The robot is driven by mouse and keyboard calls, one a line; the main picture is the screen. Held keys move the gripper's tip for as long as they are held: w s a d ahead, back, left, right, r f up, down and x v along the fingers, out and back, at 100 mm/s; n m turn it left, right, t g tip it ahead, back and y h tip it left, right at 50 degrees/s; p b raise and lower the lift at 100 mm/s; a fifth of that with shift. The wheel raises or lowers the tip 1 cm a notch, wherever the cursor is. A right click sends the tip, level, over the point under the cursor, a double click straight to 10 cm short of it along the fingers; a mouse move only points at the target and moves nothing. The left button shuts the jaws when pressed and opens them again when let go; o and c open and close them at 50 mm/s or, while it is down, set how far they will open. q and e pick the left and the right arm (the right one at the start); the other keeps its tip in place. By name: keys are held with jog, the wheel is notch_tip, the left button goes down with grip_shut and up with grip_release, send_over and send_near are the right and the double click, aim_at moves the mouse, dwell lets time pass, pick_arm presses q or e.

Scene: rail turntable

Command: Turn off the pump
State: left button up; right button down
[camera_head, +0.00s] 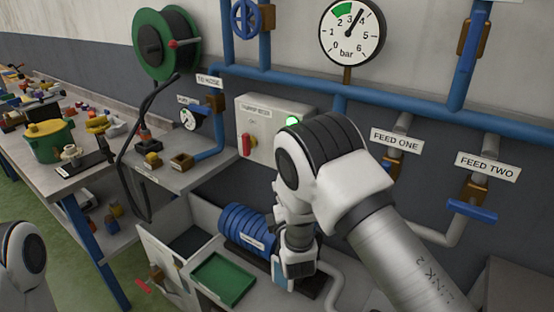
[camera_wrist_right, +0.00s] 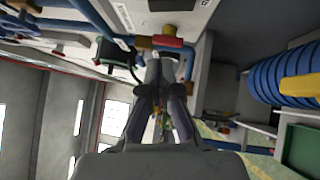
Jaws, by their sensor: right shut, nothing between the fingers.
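The pump (camera_head: 248,228), a ribbed blue cylinder, lies low behind my right arm; it also shows at the right of the right wrist view (camera_wrist_right: 282,75). A pale control box (camera_head: 262,112) on the wall has a red handle (camera_head: 247,146) at its lower left and a lit green lamp (camera_head: 293,122), partly covered by my arm. My right gripper (camera_wrist_right: 162,72) is shut and empty in the wrist view. A red bar (camera_wrist_right: 172,42) with orange beside it shows near the fingertips; contact cannot be told. In the head view its fingers cannot be made out. My left gripper is out of view.
Blue pipes (camera_head: 300,82), a pressure gauge (camera_head: 351,32) and two blue-handled feed valves (camera_head: 472,210) are on the wall. A green tray (camera_head: 224,278) lies before the pump. A cluttered bench (camera_head: 75,178) stands at left.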

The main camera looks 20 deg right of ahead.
jog(key=w+d+r+p, duration=0.1)
jog(key=w+d+p, duration=0.1)
jog(key=w, duration=0.4)
jog(key=w+d+r+p, duration=0.1)
jog(key=w+d+p, duration=0.1)
jog(key=w, duration=0.4)
jog(key=shift+w+p, duration=0.15)
jog(key=shift+p, duration=0.25)
jog(key=shift+w+d+r+m+g, duration=0.1)
jog(key=shift+d+r+m+g, duration=0.1)
jog(key=shift+d+m+g, duration=0.1)
